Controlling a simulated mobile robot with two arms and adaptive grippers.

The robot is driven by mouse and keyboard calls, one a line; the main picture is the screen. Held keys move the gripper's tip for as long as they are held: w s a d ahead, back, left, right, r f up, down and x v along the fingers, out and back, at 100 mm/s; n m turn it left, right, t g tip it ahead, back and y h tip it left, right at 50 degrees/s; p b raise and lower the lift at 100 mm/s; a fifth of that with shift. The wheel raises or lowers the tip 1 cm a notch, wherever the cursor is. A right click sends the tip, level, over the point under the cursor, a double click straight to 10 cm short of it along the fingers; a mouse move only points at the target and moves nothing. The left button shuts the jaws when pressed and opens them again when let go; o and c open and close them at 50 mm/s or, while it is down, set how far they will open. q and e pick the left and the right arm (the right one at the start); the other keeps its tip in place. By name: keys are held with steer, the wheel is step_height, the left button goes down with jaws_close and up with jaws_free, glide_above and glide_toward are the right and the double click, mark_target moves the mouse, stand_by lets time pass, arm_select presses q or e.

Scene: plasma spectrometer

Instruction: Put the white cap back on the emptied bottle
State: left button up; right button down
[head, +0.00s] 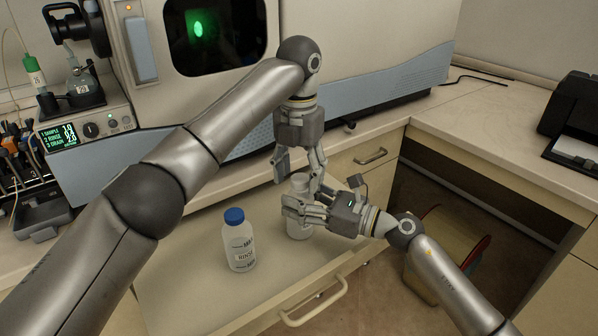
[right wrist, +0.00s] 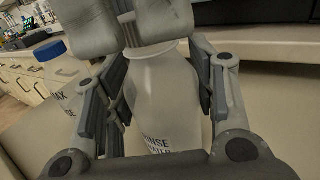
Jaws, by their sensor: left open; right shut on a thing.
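A white bottle (head: 299,231) stands upright over the pulled-out drawer. My right gripper (head: 293,207) is shut on its upper part from the right. The bottle's rounded shoulder (right wrist: 160,85) and part of a printed label fill the middle of the right wrist view; its top is hidden there by grey finger pads. My left gripper (head: 299,172) points down from above, open, with its fingers on either side of the white top (head: 300,181). I cannot tell whether this white top is the cap seated on the neck.
A second bottle with a blue cap (head: 234,216) stands to the left in the open drawer (head: 190,287); its cap also shows in the right wrist view (right wrist: 49,50). The spectrometer (head: 385,60) stands behind. A black device (head: 572,115) is on the right counter.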

arm_select(q)
steer(key=shift+r, duration=0.1)
steer(key=shift+r, duration=2.2)
